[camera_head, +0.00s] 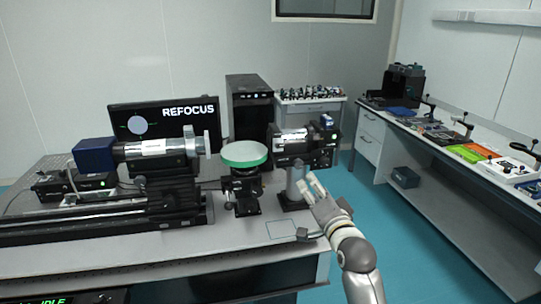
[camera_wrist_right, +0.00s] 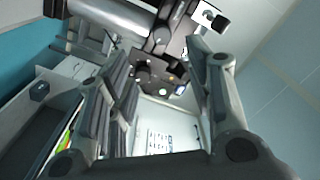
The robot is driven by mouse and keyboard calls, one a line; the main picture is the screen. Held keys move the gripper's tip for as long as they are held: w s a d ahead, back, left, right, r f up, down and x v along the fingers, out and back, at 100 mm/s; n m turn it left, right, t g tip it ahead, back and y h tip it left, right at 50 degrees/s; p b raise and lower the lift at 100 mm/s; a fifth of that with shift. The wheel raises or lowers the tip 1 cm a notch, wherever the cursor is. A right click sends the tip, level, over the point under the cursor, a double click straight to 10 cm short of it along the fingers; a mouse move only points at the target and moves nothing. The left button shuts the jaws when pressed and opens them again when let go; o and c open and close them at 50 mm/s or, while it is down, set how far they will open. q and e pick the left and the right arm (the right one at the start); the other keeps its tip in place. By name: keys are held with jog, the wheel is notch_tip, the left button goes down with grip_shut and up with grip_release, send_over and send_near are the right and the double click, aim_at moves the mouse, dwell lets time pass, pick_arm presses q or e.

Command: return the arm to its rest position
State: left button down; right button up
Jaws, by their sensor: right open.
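My right arm (camera_head: 355,262) comes in from the lower right in the head view. Its gripper (camera_head: 310,188) is raised near the table's right front corner, close to a silver post (camera_head: 293,182) under a black optical device (camera_head: 303,147). In the right wrist view the fingers of the same gripper (camera_wrist_right: 162,62) stand wide apart. Dark equipment (camera_wrist_right: 160,75) shows beyond them, and I see nothing gripped. I cannot tell from the head view whether the fingers touch the post. My left gripper is not in view.
The optical table (camera_head: 190,252) holds a blue-ended cylinder assembly (camera_head: 140,150) and a green-rimmed disc (camera_head: 244,154) on a mount. A monitor (camera_head: 160,118) reads "REFOCUS". A long side bench (camera_head: 440,175) stands right; blue floor (camera_head: 375,205) lies open between.

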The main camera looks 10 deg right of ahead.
jog(key=s+a+f+n+g, duration=0.2)
jog(key=s+f+n+g, duration=0.45)
jog(key=s+f, duration=1.05)
jog(key=s+f+n+g, duration=0.3)
jog(key=s+f+g, duration=0.15)
jog(key=s, duration=0.75)
jog(key=s+f+n+g, duration=0.3)
jog(key=s+f+g, duration=0.15)
jog(key=s, duration=0.75)
notch_tip(320, 180, down, 28)
jog(key=s, duration=0.1)
jog(key=s+d+f+g, duration=0.1)
jog(key=s+d+f, duration=0.1)
jog(key=s+f, duration=1.2)
jog(key=shift+s+d+f+h, duration=0.15)
jog(key=shift+s+f+h, duration=0.2)
jog(key=shift+s, duration=0.75)
